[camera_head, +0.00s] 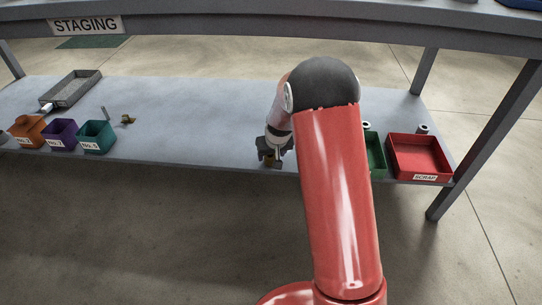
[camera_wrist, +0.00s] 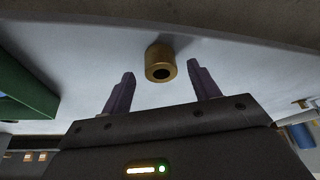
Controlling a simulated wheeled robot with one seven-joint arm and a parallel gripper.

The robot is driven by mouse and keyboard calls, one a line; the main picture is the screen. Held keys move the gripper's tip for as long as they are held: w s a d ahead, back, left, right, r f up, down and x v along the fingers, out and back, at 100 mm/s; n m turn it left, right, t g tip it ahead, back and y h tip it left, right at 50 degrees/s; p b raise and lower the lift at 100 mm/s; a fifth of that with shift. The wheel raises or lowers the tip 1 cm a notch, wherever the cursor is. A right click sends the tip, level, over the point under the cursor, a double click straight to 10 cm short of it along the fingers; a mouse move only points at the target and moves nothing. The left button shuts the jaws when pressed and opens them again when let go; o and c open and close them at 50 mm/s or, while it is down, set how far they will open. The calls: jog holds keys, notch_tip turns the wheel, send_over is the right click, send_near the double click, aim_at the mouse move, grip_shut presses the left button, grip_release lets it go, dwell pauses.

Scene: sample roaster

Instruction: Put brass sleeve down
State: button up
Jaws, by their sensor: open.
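The brass sleeve (camera_wrist: 160,64) is a short golden cylinder with a dark bore. In the wrist view it rests on the grey shelf surface, beyond and between my fingertips. My gripper (camera_wrist: 161,84) is open, its two purple fingers spread on either side with a clear gap to the sleeve. In the head view my gripper (camera_head: 273,158) is low over the front edge of the shelf. A small brownish bit there may be the sleeve, but my gripper mostly hides it.
The lower shelf (camera_head: 200,120) holds orange, purple (camera_head: 61,134) and teal (camera_head: 96,137) bins and a grey tray (camera_head: 71,89) at left. A green bin (camera_head: 375,153) and a red scrap bin (camera_head: 419,157) stand at right. The staging shelf (camera_head: 250,22) runs overhead. Mid-shelf is clear.

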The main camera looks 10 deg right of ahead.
jog(key=s+a+f+p+v, duration=0.1)
jog(key=s+v, duration=0.2)
jog(key=v, duration=1.8)
jog(key=s+r, duration=0.4)
jog(key=s, duration=0.8)
jog(key=s+r+m+t, duration=0.1)
jog(key=s+r, duration=0.3)
jog(key=s, duration=0.9)
jog(key=shift+s, duration=0.2)
jog(key=shift+d, duration=0.1)
